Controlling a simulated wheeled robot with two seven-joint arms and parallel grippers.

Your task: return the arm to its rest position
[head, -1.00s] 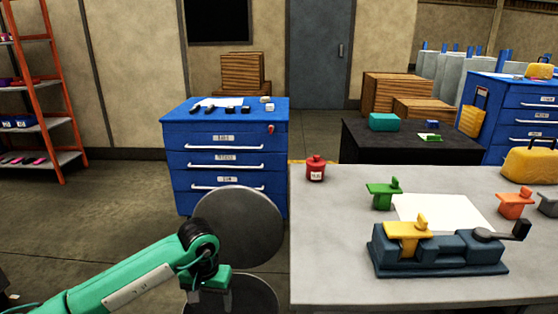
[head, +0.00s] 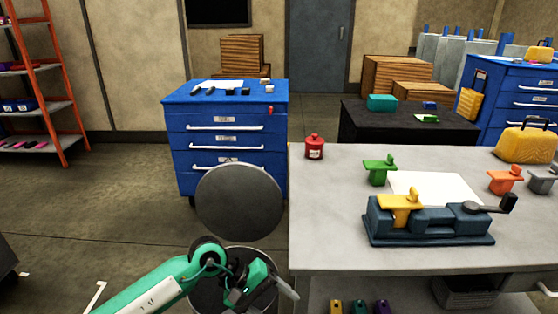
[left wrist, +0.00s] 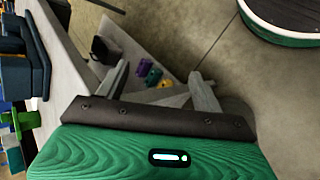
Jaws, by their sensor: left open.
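My left arm comes in from the lower left in the head view, green with a black wrist. My left gripper (head: 268,292) is low beside the near left corner of the grey workbench (head: 330,250), tilted, in front of a round grey bin. In the left wrist view its two grey fingers (left wrist: 160,80) stand apart with nothing between them. Its fingers point toward the bench's lower shelf, which holds small yellow, green and purple parts (left wrist: 147,72). My right gripper is not in view.
On the bench are a dark blue vise (head: 425,228) with a yellow part (head: 400,206), a green part (head: 378,172), a red bottle (head: 314,147) and white paper (head: 435,186). A blue drawer cabinet (head: 225,130) stands behind. The floor at left (head: 90,200) is mostly clear.

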